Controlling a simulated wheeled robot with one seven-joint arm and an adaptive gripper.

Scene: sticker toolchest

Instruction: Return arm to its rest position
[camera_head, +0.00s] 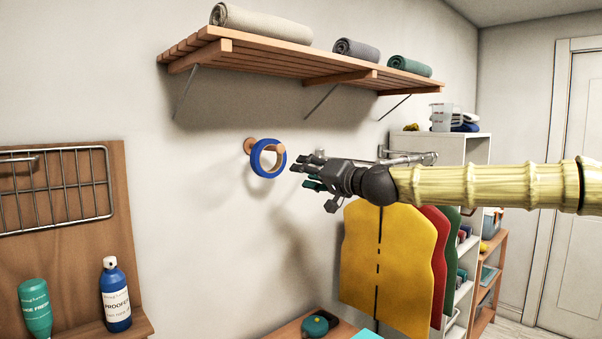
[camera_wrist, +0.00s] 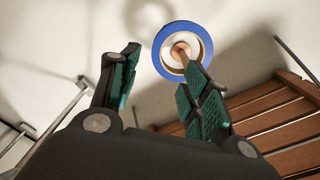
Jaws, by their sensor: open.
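My gripper (camera_head: 312,178) is at the end of my arm, which reaches in from the right in the head view. It is open, with its green-padded fingers apart and nothing between them, as the wrist view (camera_wrist: 158,92) also shows. A blue ring of tape (camera_head: 267,158) hangs around a wooden peg (camera_head: 250,146) on the wall, just left of the fingertips. In the wrist view the blue ring (camera_wrist: 206,42) is around the peg (camera_wrist: 180,53), beyond the right finger. The gripper does not hold the ring.
A slatted wooden shelf (camera_head: 290,72) with rolled towels is above the arm. Yellow, red and green aprons (camera_head: 385,265) hang below my gripper. A wooden panel with a wire basket (camera_head: 62,185) and two bottles is at the left. A white shelf unit (camera_head: 470,150) stands behind my arm.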

